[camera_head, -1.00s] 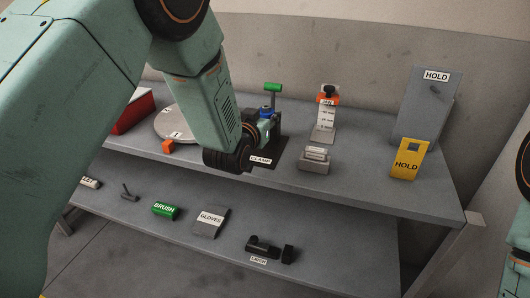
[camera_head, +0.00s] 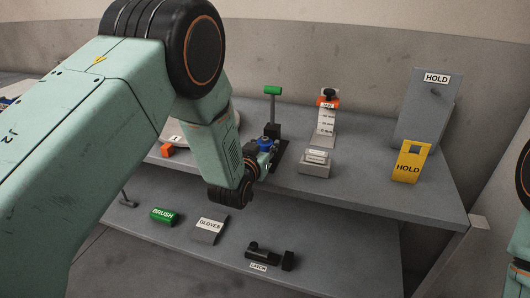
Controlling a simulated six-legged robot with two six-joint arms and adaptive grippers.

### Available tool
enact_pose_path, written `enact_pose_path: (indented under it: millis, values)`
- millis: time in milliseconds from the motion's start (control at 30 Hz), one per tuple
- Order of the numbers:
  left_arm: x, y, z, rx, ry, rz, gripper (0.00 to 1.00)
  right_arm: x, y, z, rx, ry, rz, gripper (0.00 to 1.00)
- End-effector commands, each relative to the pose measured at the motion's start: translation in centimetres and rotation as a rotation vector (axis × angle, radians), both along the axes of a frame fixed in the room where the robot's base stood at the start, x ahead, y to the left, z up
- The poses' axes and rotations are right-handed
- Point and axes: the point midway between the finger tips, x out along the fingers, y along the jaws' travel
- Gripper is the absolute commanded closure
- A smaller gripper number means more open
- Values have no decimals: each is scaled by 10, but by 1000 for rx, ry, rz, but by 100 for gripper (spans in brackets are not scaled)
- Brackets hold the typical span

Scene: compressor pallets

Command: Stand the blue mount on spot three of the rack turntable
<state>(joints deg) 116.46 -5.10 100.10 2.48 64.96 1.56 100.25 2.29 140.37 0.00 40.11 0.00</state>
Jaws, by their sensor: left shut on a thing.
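The blue mount (camera_head: 265,143) shows as a small blue piece at the tip of my left gripper (camera_head: 262,157), which is shut on it. The mount is at the near side of the clamp (camera_head: 273,128), a dark stand with a green-topped lever. Whether the mount touches the clamp is unclear. The turntable (camera_head: 178,138) is a pale round disc at the left of the upper shelf. My left arm covers most of it; a label reading 1 shows, but spot three cannot be made out.
An orange block (camera_head: 168,149) lies before the turntable. A grey block (camera_head: 316,162), a labelled stand with an orange part (camera_head: 327,118), a yellow HOLD piece (camera_head: 408,163) and a grey HOLD panel (camera_head: 428,110) are to the right.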

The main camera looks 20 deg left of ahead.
Motion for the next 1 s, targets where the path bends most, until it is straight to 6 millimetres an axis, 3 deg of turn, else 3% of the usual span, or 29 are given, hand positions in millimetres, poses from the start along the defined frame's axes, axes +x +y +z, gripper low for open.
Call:
enact_pose_path:
  millis: [100,567,600,867,1000]
  values:
    - [0,0,-12,0,-2,0,94,0,0,-1,0,0,0,60]
    - [0,0,-18,0,-2,0,94,0,0,-4,0,0,0,60]
    - [0,0,-18,0,-2,0,62,0,0,-4,0,0,0,60]
    - [0,0,-17,0,-2,0,40,0,0,-4,0,0,0,60]
    - [0,0,-17,0,-2,0,40,0,0,-4,0,0,0,60]
